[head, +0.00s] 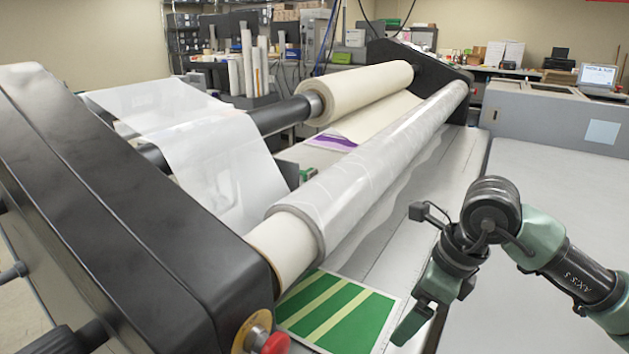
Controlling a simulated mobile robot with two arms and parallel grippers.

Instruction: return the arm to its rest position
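My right arm comes in from the right edge. Its gripper (422,330) hangs low over the laminator's flat bed, just right of a green print with pale stripes (338,312). Its two fingers look apart, with pale surface showing between them and nothing held. The lower finger runs towards the bottom edge of the picture. Whether the fingers touch the bed I cannot tell. My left gripper does not show.
The laminator's black side housing (110,220) fills the left, with a red knob (275,343) low down. A film-wrapped roller (370,160) crosses the middle, close left of my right gripper. A cream roll (365,92) lies behind. The grey bed at right (545,200) is clear.

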